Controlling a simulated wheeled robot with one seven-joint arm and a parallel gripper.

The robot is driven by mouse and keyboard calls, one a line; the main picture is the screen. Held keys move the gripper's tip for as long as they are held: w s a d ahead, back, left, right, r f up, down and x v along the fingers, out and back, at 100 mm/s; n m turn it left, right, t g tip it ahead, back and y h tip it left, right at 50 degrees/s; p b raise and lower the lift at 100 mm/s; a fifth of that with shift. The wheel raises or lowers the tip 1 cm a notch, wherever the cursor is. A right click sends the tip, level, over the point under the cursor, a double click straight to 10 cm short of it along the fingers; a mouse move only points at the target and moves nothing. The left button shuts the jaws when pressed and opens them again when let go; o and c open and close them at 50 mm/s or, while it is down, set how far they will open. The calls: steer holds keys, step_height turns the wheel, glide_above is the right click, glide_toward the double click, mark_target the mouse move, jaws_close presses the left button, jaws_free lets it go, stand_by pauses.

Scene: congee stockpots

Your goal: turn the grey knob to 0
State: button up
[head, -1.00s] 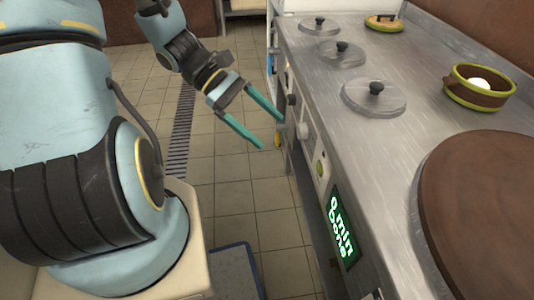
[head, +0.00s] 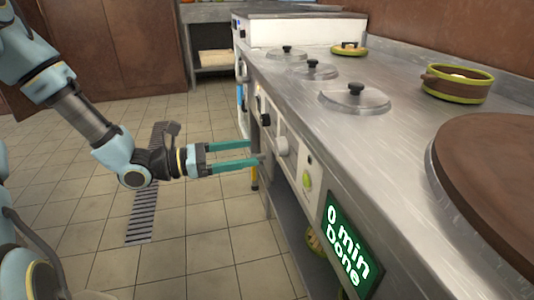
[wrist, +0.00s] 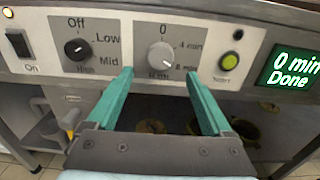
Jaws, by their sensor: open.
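My gripper (head: 255,152) has two teal fingers, open and empty, pointing at the panel just short of the knob. In the wrist view the fingertips of my gripper (wrist: 158,76) stand apart, left and right of the knob and slightly below it.
A black knob (wrist: 76,49) marked Off, Low, Mid and High is left of the grey one. A green button (wrist: 229,61) and a display (wrist: 290,67) reading "0 min Done" are right. Lidded pots (head: 355,97) are set in the steel counter above. The floor before the counter is clear.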

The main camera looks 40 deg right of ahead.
mark_target(276, 149)
steer(key=b+x, duration=0.1)
steer(key=x, duration=0.5)
steer(key=shift+s+d, duration=0.2)
steer(key=shift+d, duration=0.1)
jaws_close()
stand_by(0.4)
